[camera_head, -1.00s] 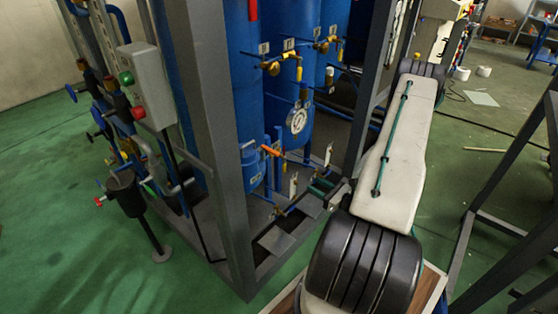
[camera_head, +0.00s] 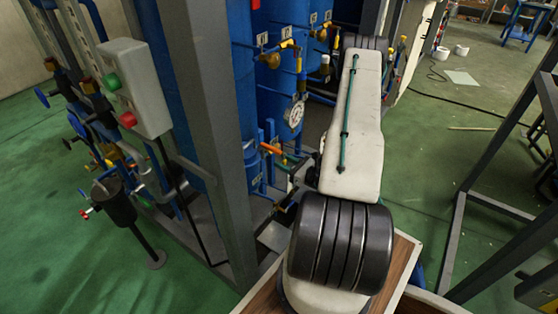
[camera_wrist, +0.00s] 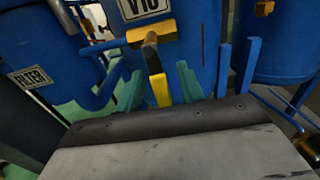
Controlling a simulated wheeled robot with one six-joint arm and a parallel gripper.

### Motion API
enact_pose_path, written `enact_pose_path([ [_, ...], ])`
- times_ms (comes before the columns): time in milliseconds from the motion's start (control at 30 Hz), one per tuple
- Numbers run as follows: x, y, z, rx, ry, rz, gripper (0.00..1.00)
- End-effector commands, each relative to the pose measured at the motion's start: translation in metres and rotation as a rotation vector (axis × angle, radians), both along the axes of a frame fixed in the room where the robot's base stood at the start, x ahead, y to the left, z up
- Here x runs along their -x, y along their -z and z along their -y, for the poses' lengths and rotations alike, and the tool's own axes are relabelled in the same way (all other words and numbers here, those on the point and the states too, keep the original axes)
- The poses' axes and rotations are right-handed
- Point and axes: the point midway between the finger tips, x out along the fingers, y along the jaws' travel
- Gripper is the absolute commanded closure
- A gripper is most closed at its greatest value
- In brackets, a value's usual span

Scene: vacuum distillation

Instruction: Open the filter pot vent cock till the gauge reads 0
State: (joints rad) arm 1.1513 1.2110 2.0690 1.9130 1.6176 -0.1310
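A blue vessel labelled FILTER (camera_wrist: 28,78) fills the left of the wrist view; a small blue pot (camera_head: 251,160) shows low inside the frame in the head view. A yellow T-shaped cock handle (camera_wrist: 150,36) sits below a V10 tag (camera_wrist: 143,9). My gripper (camera_wrist: 160,74) is open, its two green fingers either side of the handle's lower yellow part, with gaps on both sides. In the head view my arm mostly hides the gripper. The round white gauge (camera_head: 294,114) shows there, but its reading is too small to tell.
A grey frame post (camera_head: 207,130) stands left of my arm. A control box (camera_head: 135,88) with green and red buttons is further left. An orange handle (camera_head: 272,149) and blue pipes lie close to my gripper.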

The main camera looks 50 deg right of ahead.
Motion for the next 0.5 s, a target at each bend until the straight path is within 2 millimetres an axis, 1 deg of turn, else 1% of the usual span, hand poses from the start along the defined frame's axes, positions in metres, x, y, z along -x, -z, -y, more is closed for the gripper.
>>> enact_pose_path([
  [33, -0.007, 0.0, -0.001, 0.0, -0.003, 0.0, 0.62],
  [100, -0.014, 0.0, -0.002, 0.0, -0.003, 0.0, 0.62],
  [200, -0.019, 0.0, -0.003, 0.0, -0.002, 0.0, 0.62],
  [467, -0.021, 0.0, -0.004, -0.001, -0.003, 0.0, 0.62],
  [500, -0.022, 0.0, -0.004, -0.001, -0.003, 0.0, 0.7],
])
